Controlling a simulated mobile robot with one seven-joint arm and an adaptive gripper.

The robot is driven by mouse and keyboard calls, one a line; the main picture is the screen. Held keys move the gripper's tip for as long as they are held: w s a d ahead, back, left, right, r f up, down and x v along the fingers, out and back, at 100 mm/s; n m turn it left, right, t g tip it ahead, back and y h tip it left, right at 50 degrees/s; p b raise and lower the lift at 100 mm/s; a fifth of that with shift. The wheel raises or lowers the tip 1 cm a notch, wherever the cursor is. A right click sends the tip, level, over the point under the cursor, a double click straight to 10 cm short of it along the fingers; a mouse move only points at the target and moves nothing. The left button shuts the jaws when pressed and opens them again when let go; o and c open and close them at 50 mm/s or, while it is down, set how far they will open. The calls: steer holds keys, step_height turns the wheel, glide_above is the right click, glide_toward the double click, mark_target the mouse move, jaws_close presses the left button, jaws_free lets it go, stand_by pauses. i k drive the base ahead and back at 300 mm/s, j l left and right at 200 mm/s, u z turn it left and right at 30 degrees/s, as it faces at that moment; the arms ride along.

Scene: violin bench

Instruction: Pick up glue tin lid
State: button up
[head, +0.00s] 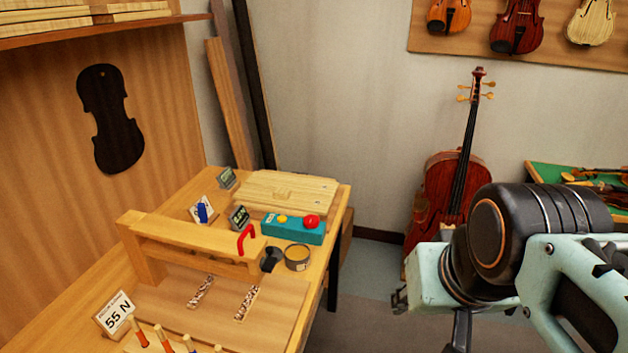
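A small round tin (297,257) stands near the right edge of the bench in the head view. Its grey rim encloses a brownish round top; I cannot tell whether this is a lid or the inside of an open tin. No separate lid is clearly recognisable. A small black object (270,259) sits just left of the tin. My arm fills the lower right, well to the right of the bench and apart from the tin. What seems to be part of my gripper (400,299) shows at the arm's left end; its fingers cannot be made out clearly.
A teal box (292,229) with a red button stands behind the tin. A wooden beam fixture (190,240) with a red handle (246,239) is to its left. A cello (450,180) leans on the wall.

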mark_target(273, 251)
steer(key=i+l+u, duration=0.1)
steer(key=i, duration=0.45)
steer(key=i+l, duration=0.2)
steer(key=i, duration=0.3)
steer(key=i+l+u, duration=0.1)
steer(key=i+u, duration=0.2)
steer(key=u, duration=0.2)
steer(key=i+l+u, duration=0.25)
steer(key=u, duration=0.25)
steer(key=i+l+u, duration=0.4)
steer(key=l, duration=0.45)
steer(key=j, duration=0.35)
